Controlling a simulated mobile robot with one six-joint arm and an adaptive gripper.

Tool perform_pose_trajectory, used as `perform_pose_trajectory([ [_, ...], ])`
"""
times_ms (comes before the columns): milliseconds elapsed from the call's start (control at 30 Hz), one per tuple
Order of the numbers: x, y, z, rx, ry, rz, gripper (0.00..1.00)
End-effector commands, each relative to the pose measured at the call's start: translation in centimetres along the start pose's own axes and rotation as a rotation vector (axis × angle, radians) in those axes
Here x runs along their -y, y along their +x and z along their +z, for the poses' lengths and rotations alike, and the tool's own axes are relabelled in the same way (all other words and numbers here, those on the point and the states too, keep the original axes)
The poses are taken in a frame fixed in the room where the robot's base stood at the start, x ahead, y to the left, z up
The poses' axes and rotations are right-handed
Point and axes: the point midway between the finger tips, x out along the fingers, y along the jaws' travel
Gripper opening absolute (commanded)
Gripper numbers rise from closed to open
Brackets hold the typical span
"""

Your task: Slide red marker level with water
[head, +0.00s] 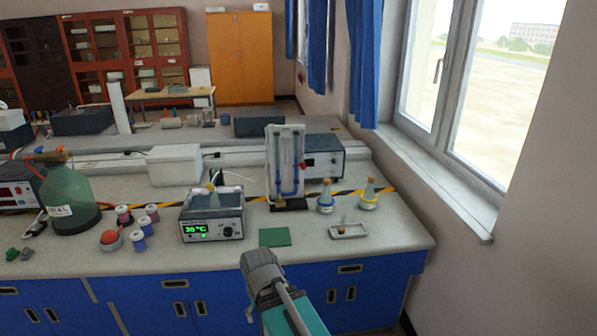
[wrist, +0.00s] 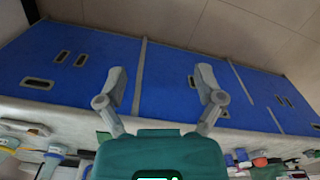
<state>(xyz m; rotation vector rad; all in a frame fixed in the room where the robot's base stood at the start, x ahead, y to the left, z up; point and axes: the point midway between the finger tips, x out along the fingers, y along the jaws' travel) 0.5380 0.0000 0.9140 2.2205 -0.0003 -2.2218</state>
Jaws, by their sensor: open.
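A U-tube gauge board (head: 270,160) stands upright on a dark base on the bench, in the head view. Blue water (head: 289,194) shows in the lower part of its tube. A small red marker (head: 302,165) sits at the board's right side, above the visible bottom bend of the water; the exact water level is too small to tell. My gripper (head: 258,258) is at the bench's front edge, in front of and below the board, apart from it. In the wrist view my gripper (wrist: 160,80) has its two fingers spread with nothing between them, facing the blue cabinet fronts.
A green mat (head: 274,237) lies in front of the board. A heater reading 30 °C (head: 212,222) stands to the left. Two flasks (head: 326,198) (head: 370,195) and a small tray (head: 349,231) stand to the right. A grey instrument (head: 325,158) is behind.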

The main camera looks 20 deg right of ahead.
Motion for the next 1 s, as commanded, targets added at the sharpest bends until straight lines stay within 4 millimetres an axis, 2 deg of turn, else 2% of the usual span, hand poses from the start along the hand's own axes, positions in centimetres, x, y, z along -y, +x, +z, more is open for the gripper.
perform_pose_trajectory([
  [467,0.00,0.00,0.00,0.000,0.000,0.000,0.86],
  [500,0.00,0.00,0.00,0.000,0.000,0.000,0.84],
  [633,0.00,0.00,0.00,0.000,0.000,0.000,0.60],
  [667,0.00,0.00,0.00,0.000,0.000,0.000,0.57],
  [1000,0.00,0.00,0.00,0.000,0.000,0.000,0.57],
])
